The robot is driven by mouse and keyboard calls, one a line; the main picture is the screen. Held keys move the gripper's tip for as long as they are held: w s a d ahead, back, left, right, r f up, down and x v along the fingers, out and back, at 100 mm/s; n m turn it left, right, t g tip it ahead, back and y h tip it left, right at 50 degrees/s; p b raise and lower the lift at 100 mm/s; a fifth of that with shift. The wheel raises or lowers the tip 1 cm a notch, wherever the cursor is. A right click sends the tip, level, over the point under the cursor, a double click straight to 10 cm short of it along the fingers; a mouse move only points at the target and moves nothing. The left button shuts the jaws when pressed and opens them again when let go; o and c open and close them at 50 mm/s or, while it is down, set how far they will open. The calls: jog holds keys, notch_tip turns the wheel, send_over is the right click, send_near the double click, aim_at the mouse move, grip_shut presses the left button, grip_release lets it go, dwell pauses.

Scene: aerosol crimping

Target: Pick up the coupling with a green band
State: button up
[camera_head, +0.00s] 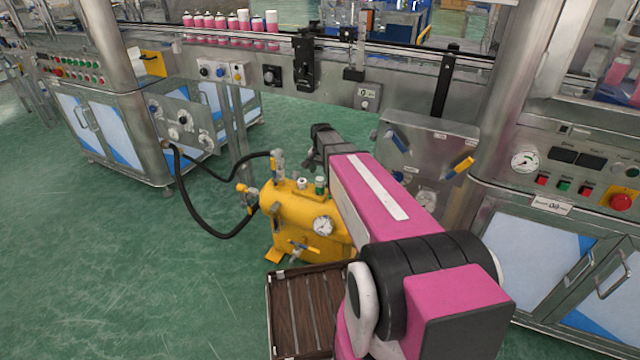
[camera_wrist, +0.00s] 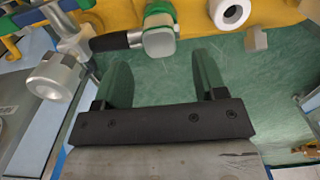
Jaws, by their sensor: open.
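The coupling with a green band (camera_head: 320,185) stands on top of the yellow tank in the head view. In the wrist view, a silver coupling with green on it (camera_wrist: 158,38) lies just beyond my fingertips, roughly centred between them. My gripper (camera_wrist: 162,68) is open, with two dark green-tinted fingers spread apart and nothing between them. In the head view my gripper (camera_head: 313,160) is small and dark, above and close to the tank top. Whether the fingers touch the coupling cannot be told.
The yellow tank (camera_head: 290,218) carries a gauge (camera_head: 322,226), a pale fitting (camera_head: 302,183) and a black hose (camera_head: 226,234) at left. A slatted crate (camera_head: 303,312) sits in front. A metal panel (camera_head: 425,150) stands right. Green floor is free at left.

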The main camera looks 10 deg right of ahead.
aim_at(320, 178)
jog(key=shift+s+a+f, duration=0.15)
jog(key=shift+f, duration=1)
jog(key=shift+s+a+f, duration=0.15)
jog(key=shift+f, duration=1)
jog(key=c, duration=1.1)
jog(key=shift+c, duration=0.2)
jog(key=shift+r, duration=0.15)
